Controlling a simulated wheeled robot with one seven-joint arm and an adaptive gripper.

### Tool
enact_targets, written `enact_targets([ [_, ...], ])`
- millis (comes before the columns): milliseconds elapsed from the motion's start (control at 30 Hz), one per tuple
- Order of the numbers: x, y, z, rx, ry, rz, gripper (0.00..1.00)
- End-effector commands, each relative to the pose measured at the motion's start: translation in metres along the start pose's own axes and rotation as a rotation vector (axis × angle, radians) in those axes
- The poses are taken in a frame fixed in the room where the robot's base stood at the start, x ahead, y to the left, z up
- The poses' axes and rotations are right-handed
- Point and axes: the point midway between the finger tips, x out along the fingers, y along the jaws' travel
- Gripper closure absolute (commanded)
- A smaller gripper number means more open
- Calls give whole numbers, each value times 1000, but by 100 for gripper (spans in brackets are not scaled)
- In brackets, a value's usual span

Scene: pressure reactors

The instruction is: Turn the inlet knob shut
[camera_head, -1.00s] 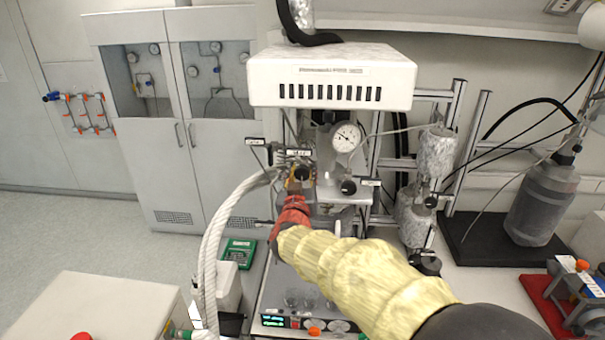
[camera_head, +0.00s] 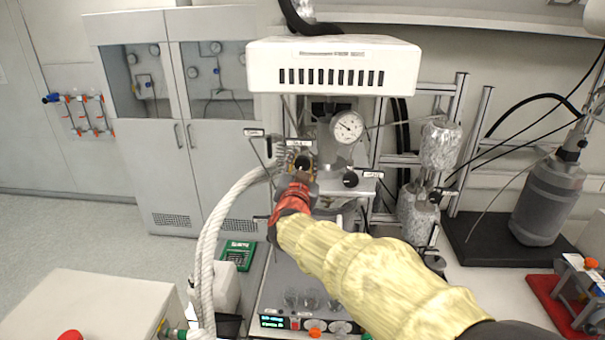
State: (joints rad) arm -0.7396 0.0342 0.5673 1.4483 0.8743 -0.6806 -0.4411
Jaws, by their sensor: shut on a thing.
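The pressure reactor stands under a white housing (camera_head: 333,68), with a round dial gauge (camera_head: 347,126) at its front. A small black knob (camera_head: 303,162) sits left of the gauge, below a small white label (camera_head: 299,142) too small to read; I take it as the inlet knob. My gripper (camera_head: 302,173) is at the end of the red and yellow sleeved arm. It is shut at this knob, with its fingers small and partly hidden by my wrist. Another black knob (camera_head: 350,179) is to the right, apart from my gripper, beside a second label (camera_head: 373,174).
A thick white braided hose (camera_head: 207,250) curves up at the left of the reactor. Foil-wrapped vessels (camera_head: 440,145) and a large grey bottle (camera_head: 548,200) stand to the right. Open floor lies at the left.

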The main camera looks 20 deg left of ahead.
Motion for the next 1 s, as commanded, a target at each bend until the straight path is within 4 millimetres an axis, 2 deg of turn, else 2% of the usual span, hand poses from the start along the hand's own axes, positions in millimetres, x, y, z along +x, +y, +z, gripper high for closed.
enact_targets([
  [1000,0,-1,2,923,0,0,94],
])
